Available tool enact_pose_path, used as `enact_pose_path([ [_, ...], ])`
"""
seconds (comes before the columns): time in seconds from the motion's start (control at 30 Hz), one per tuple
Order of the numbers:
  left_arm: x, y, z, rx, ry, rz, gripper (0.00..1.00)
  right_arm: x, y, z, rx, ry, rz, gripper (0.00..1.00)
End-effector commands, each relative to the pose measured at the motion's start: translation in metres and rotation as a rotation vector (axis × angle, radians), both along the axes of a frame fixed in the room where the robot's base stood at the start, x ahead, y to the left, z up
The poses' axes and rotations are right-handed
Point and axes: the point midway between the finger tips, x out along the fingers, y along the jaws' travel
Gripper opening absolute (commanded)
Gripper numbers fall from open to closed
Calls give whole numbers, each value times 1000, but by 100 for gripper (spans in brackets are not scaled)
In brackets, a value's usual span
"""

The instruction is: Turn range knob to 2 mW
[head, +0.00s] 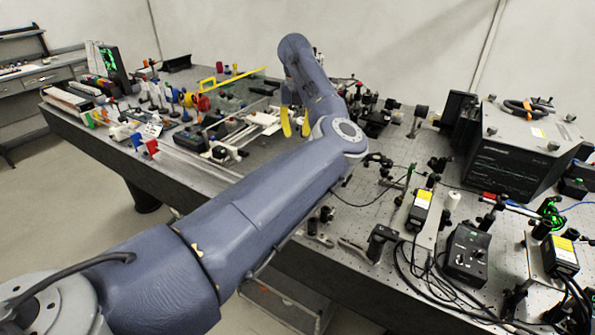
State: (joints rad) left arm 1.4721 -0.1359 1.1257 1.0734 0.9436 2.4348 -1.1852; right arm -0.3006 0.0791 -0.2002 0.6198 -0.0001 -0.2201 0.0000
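A black control box (467,252) with small knobs on its face sits on the right part of the optical bench. Its markings are too small to read, so I cannot tell whether it carries the range knob or where any knob points. My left gripper (296,123) hangs over the middle of the bench, partly hidden by my arm. Its two yellow fingertips point down and are apart, with nothing seen between them. It is well to the left of the black box and farther back. My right gripper is not in view.
The perforated bench (345,215) is crowded. A large dark instrument (515,150) stands at the back right. Cables and yellow-labelled modules (420,205) surround the control box. Colourful optics and a dark box (220,148) fill the left side. A yellow-handled part (208,84) lies behind.

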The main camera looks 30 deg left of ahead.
Motion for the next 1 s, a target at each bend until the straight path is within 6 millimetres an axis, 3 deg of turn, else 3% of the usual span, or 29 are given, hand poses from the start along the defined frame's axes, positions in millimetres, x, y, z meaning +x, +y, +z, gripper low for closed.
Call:
enact_pose_path([
  [0.6,-2,2,-111,3,5,0,26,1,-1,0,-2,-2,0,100],
  [1.0,-1,1,-153,3,3,1,26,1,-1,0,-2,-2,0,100],
])
